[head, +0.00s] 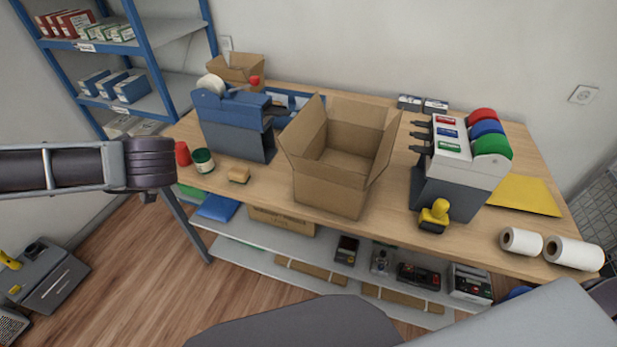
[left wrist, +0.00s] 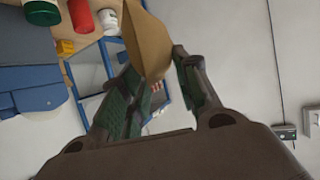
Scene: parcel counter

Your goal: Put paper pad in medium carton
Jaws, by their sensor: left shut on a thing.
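The medium carton (head: 330,185) stands open on the wooden counter, flaps spread; the visible part of its inside looks empty. My left gripper (left wrist: 157,78) has its green-padded fingers closed around a flat brown thing, which I take to be the paper pad (left wrist: 147,38). In the head view my left arm comes in from the left and ends in the air left of the carton, in front of the counter. The fingers and the held thing are mostly hidden there. My right gripper is not in view.
A blue-grey tape dispenser (head: 235,130) stands left of the carton, with a red jar (head: 182,153), a green jar (head: 203,160) and a tan block (head: 239,174). A label dispenser (head: 455,170) and yellow-handled stamp (head: 434,215) stand to its right. A blue shelf rack (head: 150,60) is at back left.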

